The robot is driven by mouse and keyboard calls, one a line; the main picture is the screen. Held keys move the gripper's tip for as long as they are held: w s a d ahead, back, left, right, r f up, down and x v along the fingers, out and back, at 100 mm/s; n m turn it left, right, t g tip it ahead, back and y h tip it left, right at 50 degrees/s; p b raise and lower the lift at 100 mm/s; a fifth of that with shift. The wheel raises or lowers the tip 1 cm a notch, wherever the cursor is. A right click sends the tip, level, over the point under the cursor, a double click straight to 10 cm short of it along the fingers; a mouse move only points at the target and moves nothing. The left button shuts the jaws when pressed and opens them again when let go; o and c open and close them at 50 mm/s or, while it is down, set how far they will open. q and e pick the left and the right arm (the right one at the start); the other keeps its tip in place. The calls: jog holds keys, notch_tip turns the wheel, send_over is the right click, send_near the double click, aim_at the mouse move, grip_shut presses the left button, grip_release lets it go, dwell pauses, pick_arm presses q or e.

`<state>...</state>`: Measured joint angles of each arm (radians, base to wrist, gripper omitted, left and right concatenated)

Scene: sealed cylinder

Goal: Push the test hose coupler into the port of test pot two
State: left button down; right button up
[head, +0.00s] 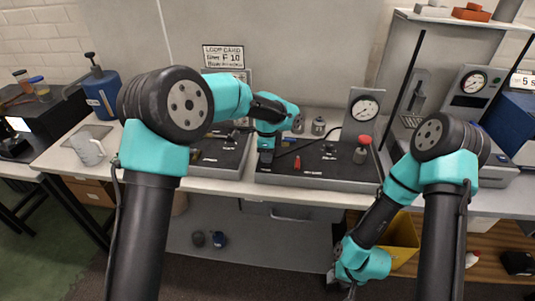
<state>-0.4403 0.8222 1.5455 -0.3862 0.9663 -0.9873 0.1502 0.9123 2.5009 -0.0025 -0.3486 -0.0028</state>
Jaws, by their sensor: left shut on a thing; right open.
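My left gripper (266,150) reaches over the bench, at the left part of a dark test board (318,181). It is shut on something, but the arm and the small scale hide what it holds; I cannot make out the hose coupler. A small grey metal pot (318,126) stands at the back of the board, right of the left gripper. A pot with a red top (361,150) stands near the board's right end. I cannot read which is test pot two, and no port is clear. My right gripper (348,284) hangs low in front of the bench, open and away from the board.
A round gauge (367,108) on a grey panel stands behind the board. A small red item (297,162) is on the board. A second dark tray (218,153) lies to the left. A clear jug (90,148) and blue pump bottle (101,90) stand further left. A yellow bin (403,240) is below.

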pick_arm(q)
jog(key=shift+r, duration=2.95)
